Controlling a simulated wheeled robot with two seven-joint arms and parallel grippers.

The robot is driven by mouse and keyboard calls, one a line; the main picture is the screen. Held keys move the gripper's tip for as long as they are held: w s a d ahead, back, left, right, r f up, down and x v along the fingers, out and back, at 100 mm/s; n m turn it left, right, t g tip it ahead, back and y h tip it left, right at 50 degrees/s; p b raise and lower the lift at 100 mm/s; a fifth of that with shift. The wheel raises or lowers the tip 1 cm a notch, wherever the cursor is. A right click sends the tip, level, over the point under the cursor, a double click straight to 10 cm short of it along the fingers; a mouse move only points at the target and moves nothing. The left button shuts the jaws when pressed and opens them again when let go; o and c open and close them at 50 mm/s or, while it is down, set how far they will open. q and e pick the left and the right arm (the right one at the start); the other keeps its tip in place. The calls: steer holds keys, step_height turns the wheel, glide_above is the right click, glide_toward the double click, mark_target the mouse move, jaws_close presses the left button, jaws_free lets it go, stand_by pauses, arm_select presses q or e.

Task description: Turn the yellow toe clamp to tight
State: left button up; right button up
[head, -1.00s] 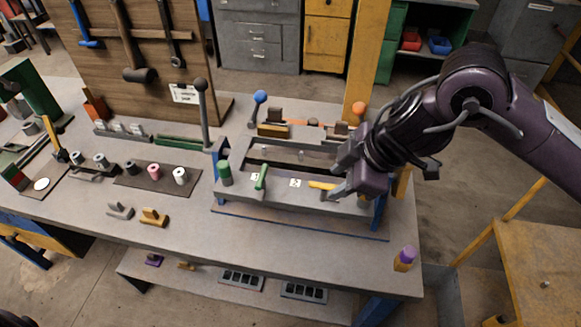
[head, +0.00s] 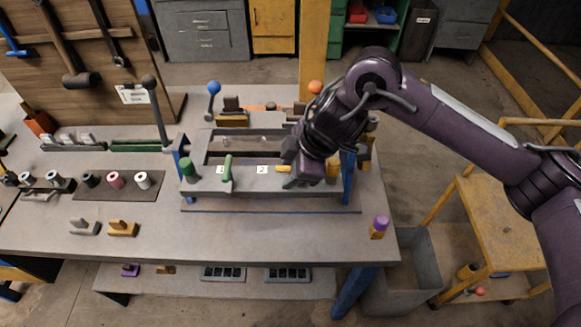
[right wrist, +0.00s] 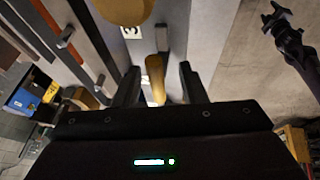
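The yellow toe clamp lever (head: 283,168) is on the front rail of the grey fixture (head: 240,184), right of the label 2. It lies roughly along the rail, and its right end is hidden by my gripper. My right gripper (head: 288,178) is down at the lever. In the right wrist view the yellow lever (right wrist: 155,74) stands between the two dark fingers of my right gripper (right wrist: 161,84). There is a visible gap on each side, so the gripper is open around it. My left gripper is not in view.
A green lever (head: 228,168) and a green knob (head: 188,168) are on the rail to the left. Blue-ball (head: 214,88) and orange-ball (head: 315,87) handles rise at the back.

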jaws_close()
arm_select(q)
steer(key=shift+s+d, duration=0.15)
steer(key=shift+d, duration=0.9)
arm_select(e)
steer(key=shift+w, duration=0.1)
